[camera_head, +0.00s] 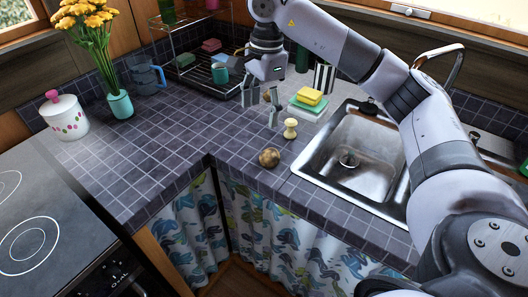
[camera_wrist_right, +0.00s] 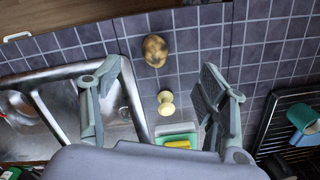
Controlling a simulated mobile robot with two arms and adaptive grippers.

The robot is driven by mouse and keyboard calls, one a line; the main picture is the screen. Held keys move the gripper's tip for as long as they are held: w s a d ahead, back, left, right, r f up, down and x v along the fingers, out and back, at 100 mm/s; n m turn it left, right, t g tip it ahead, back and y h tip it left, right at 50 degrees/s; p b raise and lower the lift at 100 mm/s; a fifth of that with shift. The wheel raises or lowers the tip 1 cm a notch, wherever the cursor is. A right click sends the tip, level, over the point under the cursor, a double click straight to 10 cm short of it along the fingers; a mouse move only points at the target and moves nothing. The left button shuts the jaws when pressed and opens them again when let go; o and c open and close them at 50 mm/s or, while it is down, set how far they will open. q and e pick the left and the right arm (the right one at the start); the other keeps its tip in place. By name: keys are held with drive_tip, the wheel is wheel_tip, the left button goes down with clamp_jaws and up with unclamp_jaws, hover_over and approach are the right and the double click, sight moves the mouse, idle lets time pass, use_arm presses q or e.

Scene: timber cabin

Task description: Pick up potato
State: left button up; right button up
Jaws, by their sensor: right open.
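The potato (camera_head: 269,158) is a small brown, mottled lump on the dark tiled counter, close to the front edge and left of the sink. It also shows in the right wrist view (camera_wrist_right: 155,50), beyond the fingertips and roughly centred between them. My right gripper (camera_head: 262,106) is open and empty above the counter, farther back than the potato and apart from it. In the right wrist view its two fingers (camera_wrist_right: 150,92) are spread wide. My left gripper is not in view.
A cream knobbed item (camera_head: 290,128) stands just behind the potato. Sponges (camera_head: 309,97) lie behind it. The metal sink (camera_head: 318,163) is to the right. A dish rack (camera_head: 205,75), vase (camera_head: 120,104) and white jar (camera_head: 65,118) stand farther left. Counter left of the potato is clear.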

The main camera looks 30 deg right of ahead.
drive_tip(key=d, duration=0.2)
drive_tip(key=p, duration=0.1)
hover_over(270, 152)
drive_tip(key=shift+h, duration=0.4)
drive_tip(key=f, duration=1)
drive_tip(key=shift+s+a+f, duration=0.25)
drive_tip(key=shift+s+f, duration=0.05)
drive_tip(key=shift+f, duration=0.1)
drive_tip(key=f, duration=0.1)
drive_tip(key=f+p, duration=0.1)
drive_tip(key=f, duration=0.1)
drive_tip(key=f+p, duration=0.1)
drive_tip(key=f, duration=0.1)
drive_tip(key=shift+w+d, duration=0.2)
drive_tip(key=shift+w, duration=0.05)
drive_tip(key=shift+f, duration=0.2)
drive_tip(key=shift+c, duration=0.4)
drive_tip(key=c, duration=1.2)
